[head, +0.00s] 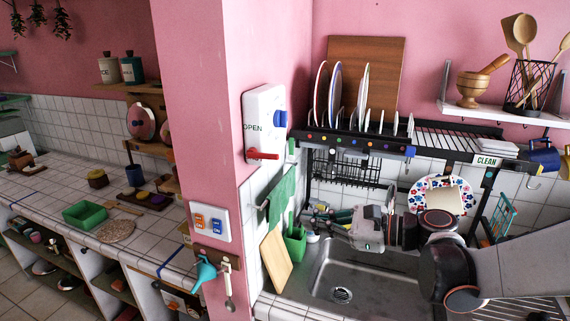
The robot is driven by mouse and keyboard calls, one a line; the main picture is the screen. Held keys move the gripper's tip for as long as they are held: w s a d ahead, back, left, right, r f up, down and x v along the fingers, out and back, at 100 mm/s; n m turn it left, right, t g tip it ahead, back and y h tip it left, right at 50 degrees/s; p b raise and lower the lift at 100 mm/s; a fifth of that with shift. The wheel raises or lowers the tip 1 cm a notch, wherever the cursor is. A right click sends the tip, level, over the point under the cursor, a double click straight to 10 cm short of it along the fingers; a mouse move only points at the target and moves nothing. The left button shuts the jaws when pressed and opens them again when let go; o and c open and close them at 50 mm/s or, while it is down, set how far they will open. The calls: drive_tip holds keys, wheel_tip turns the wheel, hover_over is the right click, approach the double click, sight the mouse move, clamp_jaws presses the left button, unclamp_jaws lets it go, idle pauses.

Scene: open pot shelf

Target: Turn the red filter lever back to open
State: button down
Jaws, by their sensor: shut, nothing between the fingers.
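The red lever (262,155) is on the lower part of a white filter panel (262,100) fixed to the pink pillar. The lever lies roughly level across the panel. The word OPEN is printed on the panel's left side, above the lever. A blue knob (280,118) sits higher on the panel's right side. My gripper (318,218) is over the sink, below and to the right of the lever and well apart from it. Its fingers point left; they are shut and empty.
A rack (350,141) with upright plates stands over the sink (375,282), right of the panel. A green cloth (281,199) hangs below the panel. A green holder (295,240) stands by the sink's left edge. Open air lies between gripper and panel.

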sight(263, 154)
drive_tip(key=shift+w+d+r+m+t+y+p, duration=0.1)
drive_tip(key=shift+d+r+m+y+p, duration=0.3)
drive_tip(key=shift+r+m+y, duration=0.25)
drive_tip(key=shift+w+d+r+m+t+y+p, duration=0.1)
drive_tip(key=shift+d+r+m+y+p, duration=0.25)
drive_tip(key=shift+r+m+y, duration=0.25)
drive_tip(key=shift+d+r+m+t+y+p, duration=0.1)
drive_tip(key=shift+d+r+m+y+p, duration=0.3)
drive_tip(key=shift+r+y, duration=0.35)
drive_tip(key=w+a+r, duration=0.3)
drive_tip(key=a+r, duration=0.2)
drive_tip(key=a, duration=0.4)
drive_tip(key=shift+w+a+r+p, duration=0.25)
drive_tip(key=shift+a+r+p, duration=0.1)
drive_tip(key=shift+a, duration=0.05)
drive_tip(key=shift+s+d+r+h+p, duration=0.15)
drive_tip(key=shift+r+h+p, duration=0.15)
drive_tip(key=shift+h+p, duration=0.25)
